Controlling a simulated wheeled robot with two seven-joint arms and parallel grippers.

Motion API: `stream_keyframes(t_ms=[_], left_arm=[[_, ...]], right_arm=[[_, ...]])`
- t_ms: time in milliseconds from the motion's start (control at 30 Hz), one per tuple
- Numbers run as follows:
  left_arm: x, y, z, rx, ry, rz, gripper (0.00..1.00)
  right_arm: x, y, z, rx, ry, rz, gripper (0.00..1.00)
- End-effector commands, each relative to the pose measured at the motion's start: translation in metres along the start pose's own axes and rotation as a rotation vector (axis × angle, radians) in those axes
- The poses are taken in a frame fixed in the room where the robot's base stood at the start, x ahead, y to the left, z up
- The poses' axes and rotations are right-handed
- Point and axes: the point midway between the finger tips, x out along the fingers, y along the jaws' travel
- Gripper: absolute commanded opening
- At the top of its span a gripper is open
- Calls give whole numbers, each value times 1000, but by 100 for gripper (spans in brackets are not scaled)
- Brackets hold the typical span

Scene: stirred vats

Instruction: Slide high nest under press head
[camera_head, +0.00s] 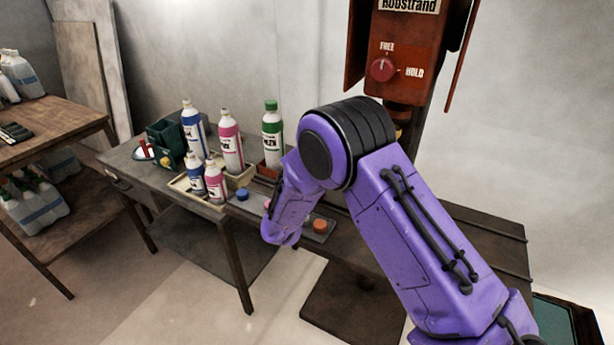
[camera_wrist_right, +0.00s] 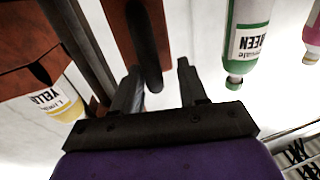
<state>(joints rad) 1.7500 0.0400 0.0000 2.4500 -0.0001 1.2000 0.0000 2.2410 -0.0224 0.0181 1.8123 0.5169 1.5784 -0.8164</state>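The red press (camera_head: 402,50), with a FREE/HOLD knob (camera_head: 383,69), stands at the back right in the head view. Its lower part is hidden behind my purple right arm. In the right wrist view my right gripper (camera_wrist_right: 158,66) has its fingers apart. A dark rounded bar (camera_wrist_right: 153,75) beside a red-brown plate (camera_wrist_right: 126,35) shows between the fingers; I cannot tell whether they touch it. A yellow-labelled bottle (camera_wrist_right: 55,100) is at the left there. I cannot surely pick out the high nest. My left gripper is out of view.
Blue, pink and green-labelled bottles stand on the bench, the green one (camera_head: 272,135) nearest the press; it also shows in the wrist view (camera_wrist_right: 247,40). Some are in a cream crate (camera_head: 183,186). Blue (camera_head: 242,194) and orange (camera_head: 320,226) round pieces lie near my right arm.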

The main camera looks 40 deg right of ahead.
Motion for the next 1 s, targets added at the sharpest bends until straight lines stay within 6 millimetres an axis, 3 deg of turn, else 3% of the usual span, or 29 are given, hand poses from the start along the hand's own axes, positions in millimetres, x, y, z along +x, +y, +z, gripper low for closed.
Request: stream_keyframes(t_ms=[267, 700, 1000], left_arm=[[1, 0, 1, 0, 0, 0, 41], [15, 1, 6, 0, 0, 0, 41], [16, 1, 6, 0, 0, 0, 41]], right_arm=[[-4, 0, 1, 0, -1, 1, 41], [-94, -1, 1, 0, 1, -2, 41], [-106, 0, 0, 1, 0, 1, 41]])
